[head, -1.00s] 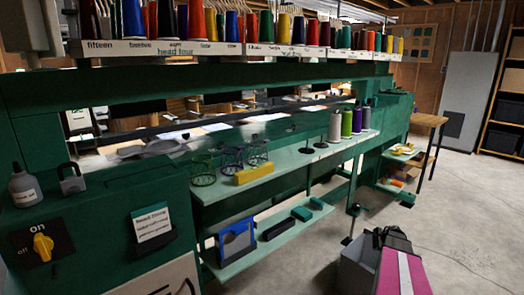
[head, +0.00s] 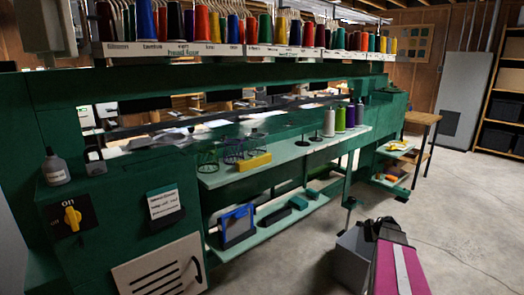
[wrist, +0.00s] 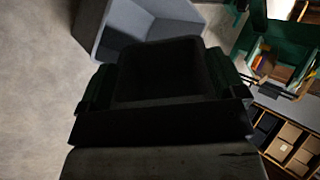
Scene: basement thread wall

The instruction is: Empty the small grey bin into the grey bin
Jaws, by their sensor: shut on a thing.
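The grey bin (head: 350,262) stands on the floor at lower centre right in the head view, partly hidden behind my pink arm. Its open top and pale inner walls show at the top of the wrist view (wrist: 150,28). The small grey bin (wrist: 160,72) looks nearly black in shadow in the wrist view. My gripper (wrist: 163,88) is shut on it, with a finger on each side. The small bin overlaps the near edge of the grey bin in that view. Its contents are too dark to tell. In the head view my gripper (head: 382,228) is a dark shape beside the grey bin.
A green thread machine (head: 120,200) fills the left, with spools along its top. Its pale shelf (head: 300,152) carries a yellow block (head: 254,161) and several cones. A wooden table (head: 422,118) stands beyond. The concrete floor on the right is clear.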

